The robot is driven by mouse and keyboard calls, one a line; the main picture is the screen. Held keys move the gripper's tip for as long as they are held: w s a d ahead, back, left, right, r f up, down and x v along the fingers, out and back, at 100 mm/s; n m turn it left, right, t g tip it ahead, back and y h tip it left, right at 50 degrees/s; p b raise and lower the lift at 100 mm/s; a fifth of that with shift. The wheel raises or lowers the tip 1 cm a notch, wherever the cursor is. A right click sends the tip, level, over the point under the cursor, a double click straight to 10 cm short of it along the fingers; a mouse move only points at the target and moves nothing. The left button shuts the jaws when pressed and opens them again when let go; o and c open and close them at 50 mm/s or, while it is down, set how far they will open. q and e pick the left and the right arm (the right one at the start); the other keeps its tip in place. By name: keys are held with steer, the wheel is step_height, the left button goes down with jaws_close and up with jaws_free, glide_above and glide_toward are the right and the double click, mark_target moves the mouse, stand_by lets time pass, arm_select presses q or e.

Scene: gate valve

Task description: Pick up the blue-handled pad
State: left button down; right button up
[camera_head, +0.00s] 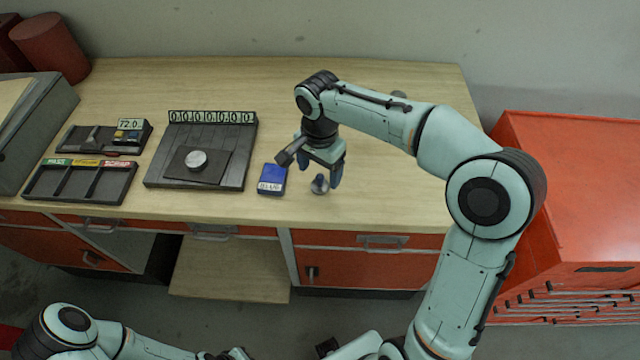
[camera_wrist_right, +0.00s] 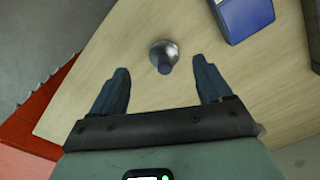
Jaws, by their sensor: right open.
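The blue-handled pad (camera_head: 319,185) is a small round metal piece with a short blue handle. It stands on the wooden bench near the front edge. In the right wrist view the pad (camera_wrist_right: 162,50) shows its silver body and blue handle end, just beyond and between the fingertips. My right gripper (camera_head: 321,166) is open and empty, pointing down above the pad. Its two dark blue fingers (camera_wrist_right: 162,78) are spread apart and do not appear to touch the pad. Part of my left arm shows at the bottom left, but its gripper is not in view.
A blue labelled box (camera_head: 271,177) lies just left of the pad; it also shows in the wrist view (camera_wrist_right: 243,17). A dark grooved plate (camera_head: 235,160) carries a silver disc (camera_head: 196,159). A three-compartment tray (camera_head: 70,185) is further left. The bench right of the pad is clear.

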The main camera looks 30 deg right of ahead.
mark_target(320, 176)
steer(key=shift+w+d+f, duration=0.15)
steer(key=shift+w+f, duration=0.05)
steer(key=shift+f, duration=1.15)
steer(key=shift+w+d+f, duration=0.1)
steer(key=shift+w+f, duration=0.1)
steer(key=shift+f, duration=1.15)
steer(key=c, duration=1.3)
steer(key=shift+o, duration=0.2)
steer(key=shift+r, duration=0.15)
